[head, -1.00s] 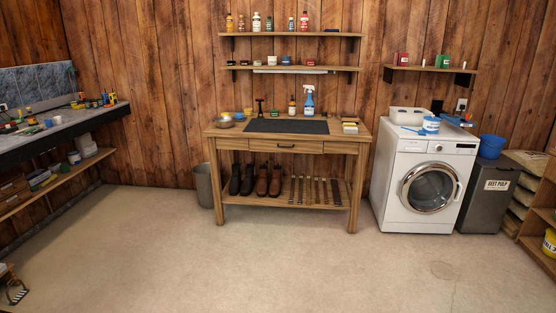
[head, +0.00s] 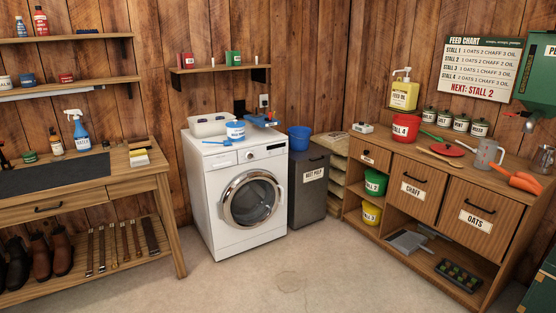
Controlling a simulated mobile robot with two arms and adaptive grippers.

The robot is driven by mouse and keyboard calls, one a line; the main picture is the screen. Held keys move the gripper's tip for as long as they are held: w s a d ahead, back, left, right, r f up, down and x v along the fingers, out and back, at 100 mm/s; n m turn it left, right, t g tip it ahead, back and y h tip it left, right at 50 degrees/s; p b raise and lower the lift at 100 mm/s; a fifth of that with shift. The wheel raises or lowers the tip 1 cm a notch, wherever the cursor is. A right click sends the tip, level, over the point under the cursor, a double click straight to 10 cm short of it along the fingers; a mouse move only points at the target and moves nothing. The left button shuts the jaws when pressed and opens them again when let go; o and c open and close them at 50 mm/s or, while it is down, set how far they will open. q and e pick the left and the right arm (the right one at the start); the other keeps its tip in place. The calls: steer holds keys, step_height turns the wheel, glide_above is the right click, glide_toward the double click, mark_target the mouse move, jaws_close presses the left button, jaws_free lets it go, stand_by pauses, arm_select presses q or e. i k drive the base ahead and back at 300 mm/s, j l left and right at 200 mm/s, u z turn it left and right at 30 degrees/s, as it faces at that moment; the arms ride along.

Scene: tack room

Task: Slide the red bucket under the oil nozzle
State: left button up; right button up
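The red bucket (head: 405,127), labelled Stall 4, stands upright on top of the wooden feed cabinet (head: 426,162) at the right. Just behind it is a yellow feed oil container (head: 404,93) with a pale pump top and nozzle (head: 402,72). The nozzle is above the bucket's level; I cannot tell from here whether it overhangs the bucket's opening. Neither of my grippers shows in the head view.
A red lid or plate (head: 441,147), a grey jug (head: 487,153), an orange scoop (head: 524,182) and several green-lidded jars (head: 461,122) share the cabinet top. A washing machine (head: 236,190) and grey bin (head: 308,187) stand left of it. The floor (head: 300,270) in front is clear.

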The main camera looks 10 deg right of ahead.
mark_target(405, 127)
steer(key=i+z, duration=0.2)
steer(key=i, duration=0.35)
steer(key=i+j+z, duration=0.15)
steer(key=i, duration=0.35)
steer(key=i+j+z, duration=0.2)
steer(key=i, duration=0.35)
